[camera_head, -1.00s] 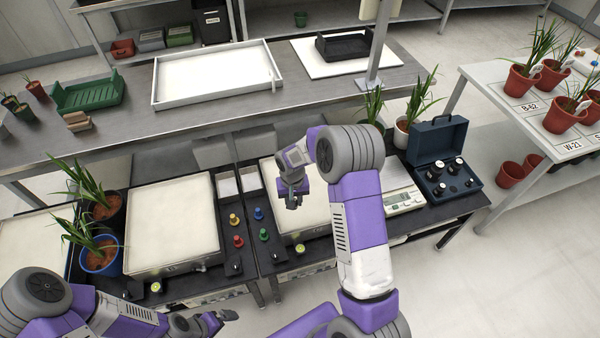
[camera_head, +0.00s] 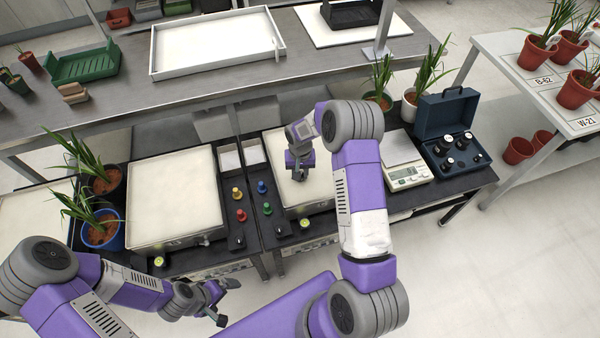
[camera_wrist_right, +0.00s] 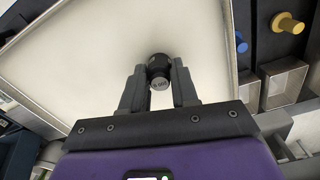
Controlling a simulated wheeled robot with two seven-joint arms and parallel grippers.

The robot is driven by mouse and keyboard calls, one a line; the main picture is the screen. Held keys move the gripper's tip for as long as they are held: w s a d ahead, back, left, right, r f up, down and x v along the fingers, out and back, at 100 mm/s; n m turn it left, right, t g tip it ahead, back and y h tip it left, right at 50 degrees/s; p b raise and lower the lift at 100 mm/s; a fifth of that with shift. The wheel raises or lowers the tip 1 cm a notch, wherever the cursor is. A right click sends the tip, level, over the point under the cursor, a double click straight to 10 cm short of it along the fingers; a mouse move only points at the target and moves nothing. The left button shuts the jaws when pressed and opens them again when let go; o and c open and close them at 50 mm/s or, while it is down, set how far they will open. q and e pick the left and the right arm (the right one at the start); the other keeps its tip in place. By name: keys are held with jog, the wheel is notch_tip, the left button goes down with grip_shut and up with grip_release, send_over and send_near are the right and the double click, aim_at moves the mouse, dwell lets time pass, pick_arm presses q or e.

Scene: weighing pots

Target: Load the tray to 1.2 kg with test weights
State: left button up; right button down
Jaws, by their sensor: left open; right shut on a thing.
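My right gripper (camera_head: 298,176) is over the right white-topped tray (camera_head: 316,198) in the head view. In the right wrist view its fingers are shut on a small black test weight (camera_wrist_right: 160,66) with a grey labelled face. The tray's pale surface (camera_wrist_right: 85,60) lies behind it; whether the weight touches it I cannot tell. An open blue case (camera_head: 455,110) at the right holds several black test weights (camera_head: 447,163). My left gripper (camera_head: 229,302) is open and empty, in front of the bench at the bottom.
A scale (camera_head: 403,160) with a small display stands between the right tray and the case. A second white-topped tray (camera_head: 176,200) is at the left, beside potted plants (camera_head: 100,232). Coloured knobs (camera_head: 237,193) stand between the trays. Plants (camera_head: 420,90) rise behind the scale.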

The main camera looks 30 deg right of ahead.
jog(key=shift+r, duration=0.1)
jog(key=c, duration=1.3)
grip_release()
jog(key=shift+f, duration=0.2)
jog(key=o, duration=0.4)
jog(key=shift+o, duration=0.2)
jog(key=shift+r, duration=0.1)
notch_tip(320, 180, up, 12)
jog(key=p, duration=0.3)
jog(key=shift+r, duration=0.15)
